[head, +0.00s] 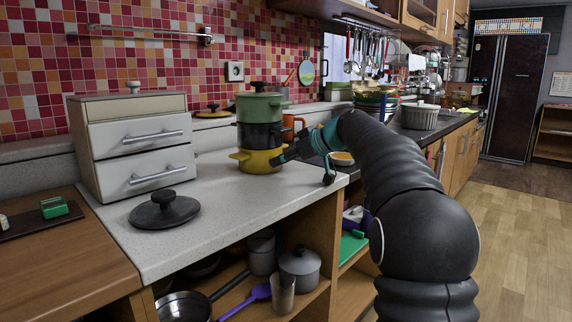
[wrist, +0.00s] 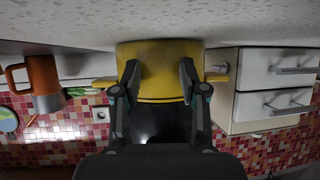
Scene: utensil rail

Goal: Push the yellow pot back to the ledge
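The yellow pot (head: 258,161) stands upright on the grey counter at the bottom of a stack. A black pot (head: 259,136) and a lidded green pot (head: 259,107) sit on top of it. The ledge (head: 30,151) runs along the tiled wall behind the counter. My gripper (head: 281,158) is at the right side of the yellow pot in the head view. In the wrist view, which is upside down, my gripper (wrist: 158,70) has its fingers spread before the yellow pot (wrist: 158,52). I cannot tell whether they touch it.
A drawer box (head: 135,145) stands left of the stack, with a dark lid (head: 164,210) on the counter before it. An orange mug (head: 289,126) stands behind and right of the pots. A yellow lid (head: 213,111) rests on the ledge. Pans fill the shelf below.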

